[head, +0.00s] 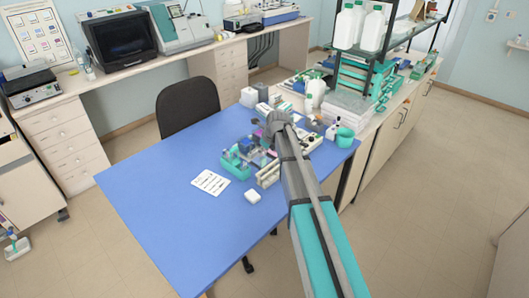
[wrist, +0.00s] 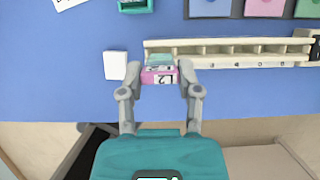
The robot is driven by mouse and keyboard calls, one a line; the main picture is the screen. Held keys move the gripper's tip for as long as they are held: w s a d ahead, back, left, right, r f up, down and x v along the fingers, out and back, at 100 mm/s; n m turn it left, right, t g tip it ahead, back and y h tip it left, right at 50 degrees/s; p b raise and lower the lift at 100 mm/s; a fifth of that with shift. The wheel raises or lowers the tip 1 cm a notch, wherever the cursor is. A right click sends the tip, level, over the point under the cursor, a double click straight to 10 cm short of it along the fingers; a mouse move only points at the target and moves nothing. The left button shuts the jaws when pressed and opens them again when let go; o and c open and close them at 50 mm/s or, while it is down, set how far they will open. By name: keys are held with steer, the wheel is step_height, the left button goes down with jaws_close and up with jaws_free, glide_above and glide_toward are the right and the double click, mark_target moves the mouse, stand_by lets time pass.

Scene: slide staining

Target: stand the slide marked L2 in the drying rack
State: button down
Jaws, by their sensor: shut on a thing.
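In the wrist view my gripper (wrist: 158,72) is shut on the slide marked L2 (wrist: 160,78). The slide has a pink label end facing the camera, with the marking turned over, and a pale teal glass part beyond it. The cream drying rack (wrist: 232,64) is a long slotted strip just beyond the fingers. The held slide overlaps its left part in the picture; I cannot tell whether it touches the rack or is above it. In the head view the rack (head: 267,178) lies on the blue table, and my arm hides the fingers and slide.
Blue, pink and green staining jars (wrist: 264,7) stand behind the rack. A small white box (wrist: 115,65) lies left of it. A teal tray (head: 236,170) and a printed sheet (head: 210,182) lie nearby. The left of the blue table (head: 150,200) is clear.

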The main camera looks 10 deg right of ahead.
mark_target(263, 166)
steer(key=shift+f, duration=0.25)
steer(key=shift+f+b, duration=3.65)
steer(key=shift+b, duration=0.25)
steer(key=shift+f+b, duration=0.35)
steer(key=shift+c, duration=1)
jaws_free()
steer(key=shift+s, duration=0.1)
